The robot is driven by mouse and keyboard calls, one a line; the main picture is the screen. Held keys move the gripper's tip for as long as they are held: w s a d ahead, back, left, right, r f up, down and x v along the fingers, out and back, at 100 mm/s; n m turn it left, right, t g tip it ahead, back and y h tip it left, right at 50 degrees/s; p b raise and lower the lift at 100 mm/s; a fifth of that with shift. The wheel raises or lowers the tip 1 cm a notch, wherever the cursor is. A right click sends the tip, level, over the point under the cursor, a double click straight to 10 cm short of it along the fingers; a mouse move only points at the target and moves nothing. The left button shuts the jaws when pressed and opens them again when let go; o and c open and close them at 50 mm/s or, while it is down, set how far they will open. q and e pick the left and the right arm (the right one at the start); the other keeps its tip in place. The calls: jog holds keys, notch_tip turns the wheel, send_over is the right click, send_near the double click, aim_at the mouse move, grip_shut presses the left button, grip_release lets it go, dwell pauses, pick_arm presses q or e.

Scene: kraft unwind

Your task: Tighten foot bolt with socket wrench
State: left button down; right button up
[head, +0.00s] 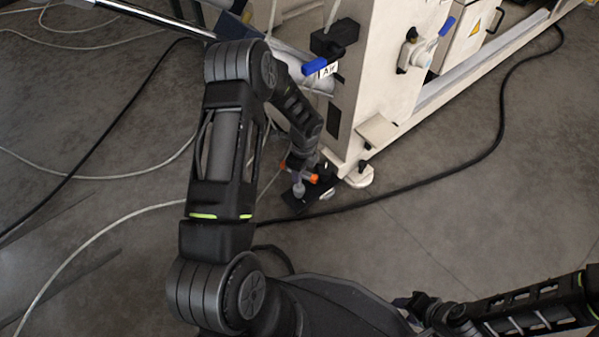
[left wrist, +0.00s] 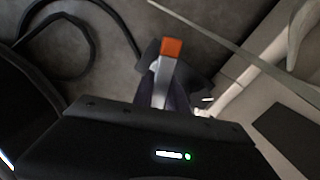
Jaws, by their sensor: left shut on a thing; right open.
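In the head view my left gripper (head: 299,163) is low beside the near corner of the cream machine frame. It is shut on the socket wrench (head: 313,178), of which orange parts show. In the left wrist view the wrench (left wrist: 171,50) shows as a grey bar with an orange end. A grey rounded piece below the gripper stands over a dark foot plate (head: 293,203) on the floor. The foot bolt is hidden, and whether the socket sits on it I cannot tell. My right gripper (head: 418,302) is open at the bottom right, away from the machine.
The cream machine frame (head: 380,85) rises just right of my left gripper, with a blue-handled valve (head: 315,67) above. A pale foot (head: 359,177) stands at its corner. A black hose (head: 460,163) and pale cables (head: 90,250) cross the floor. The right-hand floor is mostly clear.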

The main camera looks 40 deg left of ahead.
pick_arm(q)
jog(key=shift+f+b, duration=0.4)
jog(key=shift+f, duration=0.4)
dwell(1.9)
jog(key=shift+m+p, duration=0.35)
jog(key=shift+m, duration=0.85)
jog(key=shift+m+p, duration=0.4)
jog(key=shift+m, duration=0.5)
jog(key=shift+f, duration=0.1)
jog(key=shift+m, duration=0.3)
